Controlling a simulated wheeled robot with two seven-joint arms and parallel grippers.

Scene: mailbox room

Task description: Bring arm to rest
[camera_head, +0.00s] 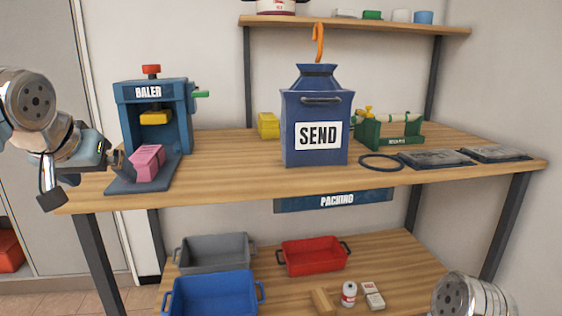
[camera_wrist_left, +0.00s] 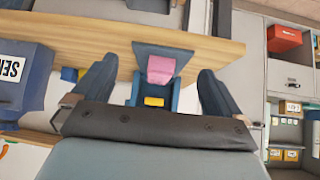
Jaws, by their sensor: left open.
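My left gripper (camera_head: 88,178) is at the left end of the upper table, beside the blue baler (camera_head: 183,120). Its jaws are open and empty. In the left wrist view, the two dark fingers of my left gripper (camera_wrist_left: 158,68) are spread wide apart. A pink block (camera_head: 147,163) rests on the baler's base plate; it also shows in the left wrist view (camera_wrist_left: 160,68), beyond the fingers and in line with the gap between them. Part of my right arm shows at the lower right of the head view, but its gripper is out of view.
A blue SEND box (camera_head: 316,110) stands mid-table, with a yellow block (camera_head: 268,125) behind it. A green rack (camera_head: 388,130), a black ring (camera_head: 381,162) and dark flat packs lie right. Grey (camera_head: 215,252), blue and red bins stand on the lower shelf.

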